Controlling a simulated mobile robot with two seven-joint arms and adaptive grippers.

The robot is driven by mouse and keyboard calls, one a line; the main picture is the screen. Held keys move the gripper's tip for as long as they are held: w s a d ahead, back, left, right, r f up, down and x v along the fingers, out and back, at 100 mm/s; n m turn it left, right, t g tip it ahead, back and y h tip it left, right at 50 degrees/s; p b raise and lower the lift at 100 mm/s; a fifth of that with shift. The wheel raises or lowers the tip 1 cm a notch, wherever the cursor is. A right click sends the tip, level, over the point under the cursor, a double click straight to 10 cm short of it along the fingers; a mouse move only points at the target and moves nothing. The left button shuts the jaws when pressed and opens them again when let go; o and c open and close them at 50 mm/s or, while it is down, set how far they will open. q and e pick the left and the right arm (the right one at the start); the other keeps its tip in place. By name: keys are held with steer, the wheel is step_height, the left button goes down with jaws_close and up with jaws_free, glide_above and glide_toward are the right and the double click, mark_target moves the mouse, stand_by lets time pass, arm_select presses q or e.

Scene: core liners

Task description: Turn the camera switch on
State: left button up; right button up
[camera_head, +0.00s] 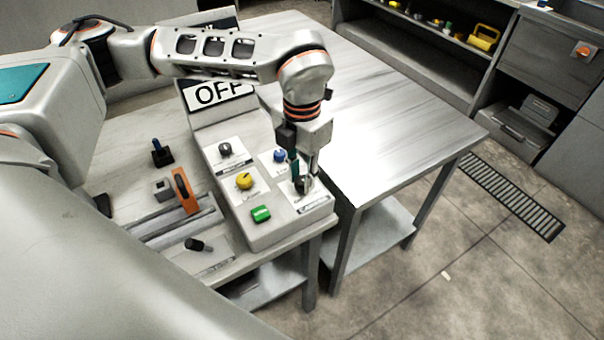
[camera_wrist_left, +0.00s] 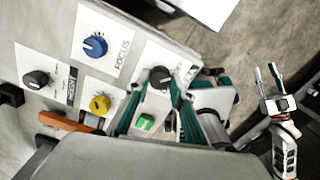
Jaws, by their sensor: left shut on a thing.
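The camera switch is a dark rotary knob (camera_wrist_left: 160,77) on a white label at the panel's corner. My left gripper (camera_head: 303,181) points down over it and is shut on it; teal fingers flank the knob in the left wrist view (camera_wrist_left: 158,100). The fingers partly hide the knob and its label in the head view. A sign (camera_head: 219,93) behind the panel reads OFF. My right gripper (camera_wrist_left: 267,76) shows only in the left wrist view, at the far right, with its fingers apart and nothing between them.
The panel (camera_head: 266,232) also carries a blue knob (camera_head: 280,156), a yellow knob (camera_head: 244,181), a black knob (camera_head: 225,149) and a green button (camera_head: 261,214). An orange-handled lever (camera_head: 185,191) stands left of it. A bare metal table (camera_head: 400,120) lies to the right.

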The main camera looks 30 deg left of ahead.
arm_select(q)
steer(key=shift+m, duration=0.4)
steer(key=m+p, duration=0.1)
steer(key=m, duration=0.1)
steer(key=shift+r+m, duration=0.1)
steer(key=shift+m, duration=0.2)
steer(key=m, duration=0.2)
steer(key=shift+m+p, duration=0.4)
steer(key=m, duration=0.2)
steer(key=shift+m+p, duration=0.3)
steer(key=shift+p, duration=0.05)
steer(key=m+p, duration=0.1)
steer(key=m, duration=0.4)
steer(key=shift+m+p, duration=0.5)
steer(key=shift+m, duration=1.6)
steer(key=shift+w, duration=0.1)
